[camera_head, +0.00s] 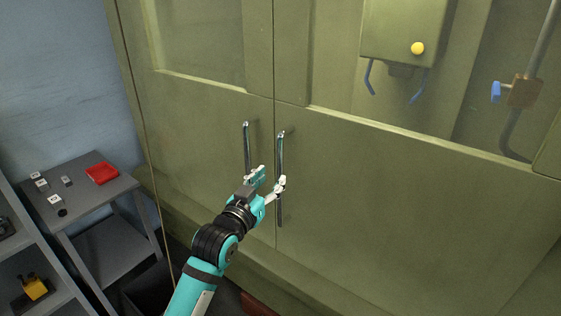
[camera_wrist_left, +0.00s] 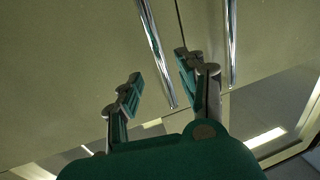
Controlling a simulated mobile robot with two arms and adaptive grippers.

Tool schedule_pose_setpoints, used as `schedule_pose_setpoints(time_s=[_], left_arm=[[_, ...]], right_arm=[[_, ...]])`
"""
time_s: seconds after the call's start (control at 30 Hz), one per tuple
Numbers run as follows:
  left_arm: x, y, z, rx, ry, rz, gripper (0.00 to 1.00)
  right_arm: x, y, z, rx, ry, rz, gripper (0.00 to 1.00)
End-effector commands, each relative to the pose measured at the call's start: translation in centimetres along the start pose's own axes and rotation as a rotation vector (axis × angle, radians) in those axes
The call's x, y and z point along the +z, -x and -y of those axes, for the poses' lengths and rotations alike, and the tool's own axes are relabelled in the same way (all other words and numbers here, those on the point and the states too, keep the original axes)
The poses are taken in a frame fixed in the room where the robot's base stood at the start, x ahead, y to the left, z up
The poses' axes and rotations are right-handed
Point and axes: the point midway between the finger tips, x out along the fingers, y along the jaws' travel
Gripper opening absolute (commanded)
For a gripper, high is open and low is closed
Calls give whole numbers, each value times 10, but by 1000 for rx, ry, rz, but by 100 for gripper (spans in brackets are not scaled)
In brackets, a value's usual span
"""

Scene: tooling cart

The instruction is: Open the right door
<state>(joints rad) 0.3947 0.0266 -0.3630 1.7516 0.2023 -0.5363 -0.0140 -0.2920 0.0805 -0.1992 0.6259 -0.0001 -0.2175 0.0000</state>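The green cabinet has a right door (camera_head: 400,190) with a vertical metal bar handle (camera_head: 280,160). The left door (camera_head: 205,115) has a matching handle (camera_head: 246,145) close beside it. Both doors look shut, meeting at a narrow seam. My left gripper (camera_head: 270,182) is open in front of the right door's handle and overlaps it in the head view. In the left wrist view, the open fingers (camera_wrist_left: 158,88) have one bar handle (camera_wrist_left: 155,55) showing between them; I cannot tell whether they touch it. My right gripper is not in view.
A grey side table (camera_head: 120,192) with a red tray (camera_head: 102,173) and several small items stands at the left. A grey shelf (camera_head: 45,245) with a yellow object (camera_head: 35,289) is at the lower left.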

Motion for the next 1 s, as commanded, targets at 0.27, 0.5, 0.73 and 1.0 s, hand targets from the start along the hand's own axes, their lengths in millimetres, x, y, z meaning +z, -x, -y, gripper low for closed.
schedule_pose_setpoints(time_s=[0.27, 0.5, 0.73, 1.0], left_arm=[[-2, -50, 0, 0, 0, 1, 40], [-1, -66, 0, 0, 0, -1, 40], [0, -66, 0, 0, 0, 0, 40], [0, -66, 0, 0, 0, 0, 10]], right_arm=[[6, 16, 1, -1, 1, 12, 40], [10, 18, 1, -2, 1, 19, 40], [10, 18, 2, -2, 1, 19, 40], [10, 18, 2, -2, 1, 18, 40]])
